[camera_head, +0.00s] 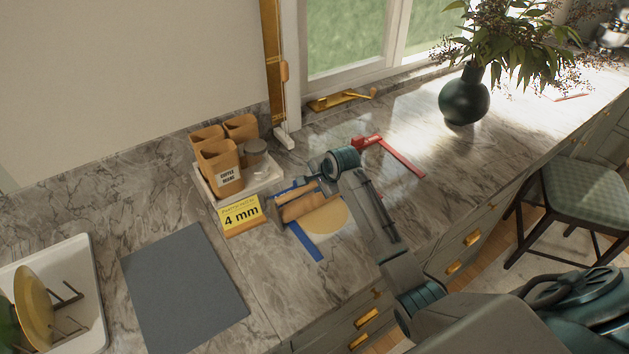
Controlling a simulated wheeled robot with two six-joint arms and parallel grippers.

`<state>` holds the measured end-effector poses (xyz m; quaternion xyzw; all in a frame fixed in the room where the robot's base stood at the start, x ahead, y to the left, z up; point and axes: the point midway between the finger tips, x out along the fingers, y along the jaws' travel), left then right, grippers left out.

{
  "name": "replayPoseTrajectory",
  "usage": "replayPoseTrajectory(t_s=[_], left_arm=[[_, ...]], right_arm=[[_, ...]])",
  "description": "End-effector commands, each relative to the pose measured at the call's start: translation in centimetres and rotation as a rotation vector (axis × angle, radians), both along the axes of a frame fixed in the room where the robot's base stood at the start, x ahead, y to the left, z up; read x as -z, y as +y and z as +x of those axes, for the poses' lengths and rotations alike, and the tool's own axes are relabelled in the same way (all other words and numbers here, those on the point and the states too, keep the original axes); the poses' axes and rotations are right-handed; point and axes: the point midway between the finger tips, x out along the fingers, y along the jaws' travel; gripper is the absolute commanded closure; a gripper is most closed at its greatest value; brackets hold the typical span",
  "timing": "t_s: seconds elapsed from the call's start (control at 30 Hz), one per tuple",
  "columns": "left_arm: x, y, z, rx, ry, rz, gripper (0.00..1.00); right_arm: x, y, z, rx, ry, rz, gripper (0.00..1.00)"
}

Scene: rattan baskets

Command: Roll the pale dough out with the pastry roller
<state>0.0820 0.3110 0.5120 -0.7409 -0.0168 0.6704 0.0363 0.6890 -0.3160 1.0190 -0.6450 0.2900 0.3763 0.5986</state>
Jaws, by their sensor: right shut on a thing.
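The pale dough (331,219) is a flat, rounded yellowish sheet on the counter; the roller covers its left side. The wooden pastry roller (303,207) lies slantwise over the dough's left edge. Blue strips (306,242) show beside the dough and roller. My right arm reaches in from the lower right, and its gripper (309,184) is at the roller, shut on it. The fingertips are small and partly hidden, so the exact grip point is unclear. A yellow card reading "4 mm" (241,215) stands left of the roller. My left gripper is out of view.
A white tray (207,188) with brown containers and a jar stands behind the card. A red tool (395,160) lies right of my gripper. A grey mat (183,285) and a white dish tray (91,285) are at left. A dark vase (464,98) stands far right.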

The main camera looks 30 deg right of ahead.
Motion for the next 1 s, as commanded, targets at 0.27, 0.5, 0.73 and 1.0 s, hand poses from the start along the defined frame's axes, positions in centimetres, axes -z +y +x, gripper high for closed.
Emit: replayPoseTrajectory(t_s=[0.27, 0.5, 0.73, 1.0], left_arm=[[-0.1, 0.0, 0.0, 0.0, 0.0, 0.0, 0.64], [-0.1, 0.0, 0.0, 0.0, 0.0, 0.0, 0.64], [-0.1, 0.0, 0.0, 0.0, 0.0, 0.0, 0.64], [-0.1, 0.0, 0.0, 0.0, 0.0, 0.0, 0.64]], right_arm=[[0.0, -0.4, -2.6, -0.001, -0.001, 0.001, 1.0], [-0.1, -0.5, -3.6, -0.001, -0.001, 0.001, 1.0], [-0.1, -0.8, -5.2, -0.001, -0.002, -0.002, 1.0], [0.0, -1.1, -7.6, -0.001, -0.002, -0.002, 1.0]])
